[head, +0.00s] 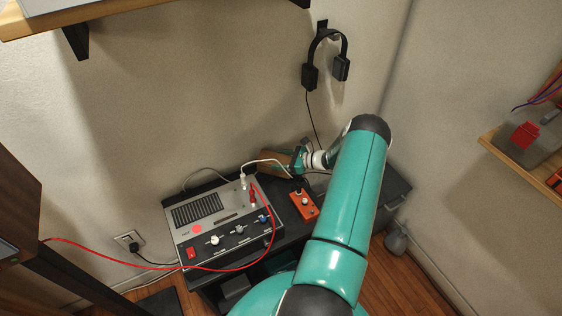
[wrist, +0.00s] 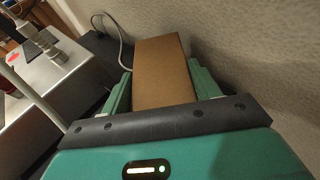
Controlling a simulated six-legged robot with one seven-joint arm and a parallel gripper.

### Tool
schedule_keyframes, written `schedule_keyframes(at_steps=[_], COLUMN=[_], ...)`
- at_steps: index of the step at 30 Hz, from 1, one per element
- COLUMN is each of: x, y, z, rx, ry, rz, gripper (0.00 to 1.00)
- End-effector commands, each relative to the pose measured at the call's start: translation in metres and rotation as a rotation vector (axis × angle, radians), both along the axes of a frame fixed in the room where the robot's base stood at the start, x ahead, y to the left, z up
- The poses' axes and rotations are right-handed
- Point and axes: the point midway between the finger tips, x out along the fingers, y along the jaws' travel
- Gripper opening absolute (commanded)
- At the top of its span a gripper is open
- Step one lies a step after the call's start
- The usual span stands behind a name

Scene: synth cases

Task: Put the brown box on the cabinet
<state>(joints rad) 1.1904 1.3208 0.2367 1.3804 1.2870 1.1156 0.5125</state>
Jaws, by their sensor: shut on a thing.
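The brown box (wrist: 161,70) fills the middle of the wrist view, between the two green fingers of my gripper (wrist: 160,92). My gripper is shut on it. In the head view the brown box (head: 272,162) shows as a small brown patch at the left of my gripper (head: 291,160), close to the back wall and behind the grey device. The dark cabinet (head: 392,190) stands against the wall, and its top is partly hidden by my arm and the devices. I cannot tell whether the box touches the cabinet top.
A grey device (head: 215,243) with knobs and cables covers the cabinet's left part, with an orange box (head: 303,205) beside it. A red cable (head: 130,256) runs left. Headphones (head: 327,60) hang on the wall above. Shelves (head: 535,165) jut out at right and upper left.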

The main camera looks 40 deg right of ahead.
Motion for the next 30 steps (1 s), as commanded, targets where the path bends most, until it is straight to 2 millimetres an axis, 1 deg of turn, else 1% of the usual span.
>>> schedule_keyframes(at_steps=[1, 2, 12, 13, 16, 24, 27, 30], x=[0.0, 0.0, 0.0, 0.0, 0.0, 0.0, 0.0, -0.011], y=[0.0, 0.0, 0.0, 0.0, 0.0, 0.0, 0.0, -0.007], z=[-0.005, -0.007, -0.01, -0.011, -0.01, -0.01, -0.006, -0.004], rx=[0.0, 0.0, -0.001, -0.001, -0.001, -0.001, -0.002, -0.002], ry=[-0.001, -0.001, -0.002, -0.001, -0.002, -0.002, -0.001, 0.0], rz=[0.0, 0.0, 0.0, -0.001, 0.0, 0.0, 0.0, -0.004], gripper=[0.35, 0.35, 0.35, 0.64, 0.83, 0.83, 0.83, 0.83])
